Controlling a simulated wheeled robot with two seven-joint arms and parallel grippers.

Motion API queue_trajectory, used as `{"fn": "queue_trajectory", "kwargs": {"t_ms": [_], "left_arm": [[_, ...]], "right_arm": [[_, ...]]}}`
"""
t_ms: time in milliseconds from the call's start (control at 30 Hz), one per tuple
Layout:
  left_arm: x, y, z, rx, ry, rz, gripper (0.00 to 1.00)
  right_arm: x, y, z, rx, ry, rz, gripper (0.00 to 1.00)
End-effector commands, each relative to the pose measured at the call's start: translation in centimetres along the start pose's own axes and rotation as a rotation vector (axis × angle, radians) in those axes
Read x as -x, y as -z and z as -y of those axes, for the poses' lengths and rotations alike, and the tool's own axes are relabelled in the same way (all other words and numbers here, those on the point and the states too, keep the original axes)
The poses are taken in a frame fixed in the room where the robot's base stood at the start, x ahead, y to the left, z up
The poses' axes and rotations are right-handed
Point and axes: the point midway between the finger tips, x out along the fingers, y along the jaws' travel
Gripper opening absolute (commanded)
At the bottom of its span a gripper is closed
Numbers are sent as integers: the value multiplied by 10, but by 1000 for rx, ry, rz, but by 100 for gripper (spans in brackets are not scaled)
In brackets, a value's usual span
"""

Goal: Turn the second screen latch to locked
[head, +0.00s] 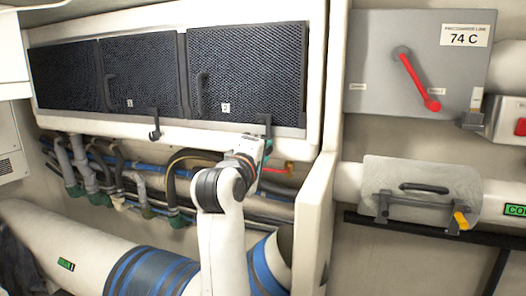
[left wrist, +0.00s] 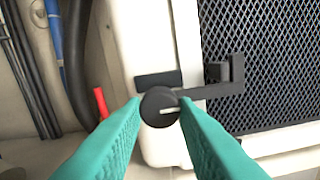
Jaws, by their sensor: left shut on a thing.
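Dark mesh screens sit in a pale frame on the back wall in the head view. The right one (head: 250,75) bears a small label that looks like a 2. My left gripper (head: 267,139) is at the black latch at this screen's lower right corner. In the left wrist view the teal fingertips (left wrist: 160,112) are shut on the latch's round black knob (left wrist: 157,107). The latch's bent arm (left wrist: 215,88) reaches from the knob over the frame edge onto the mesh (left wrist: 265,60). My right gripper is out of view.
Another black latch (head: 154,126) hangs under the middle screen (head: 140,75). Hoses and pipes (head: 100,175) run below the frame. A pale upright panel (head: 316,215) stands right of my arm. Farther right are a red lever (head: 416,80) on a grey plate and a clear cover (head: 420,187).

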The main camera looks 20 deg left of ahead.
Motion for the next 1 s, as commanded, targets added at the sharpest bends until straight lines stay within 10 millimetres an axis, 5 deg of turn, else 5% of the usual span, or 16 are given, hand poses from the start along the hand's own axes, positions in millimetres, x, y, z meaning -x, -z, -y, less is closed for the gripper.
{"fn": "queue_trajectory", "kwargs": {"t_ms": [400, 433, 567, 1000], "left_arm": [[0, -1, 1, 10, 3, 2, 0], [0, -1, 1, 10, 3, 2, 30], [0, -1, 1, 9, 3, 1, 48], [16, 0, -1, 8, 4, 1, 48]], "right_arm": [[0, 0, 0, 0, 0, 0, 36], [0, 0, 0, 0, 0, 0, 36], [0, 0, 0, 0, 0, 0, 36], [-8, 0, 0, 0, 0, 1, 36]]}}
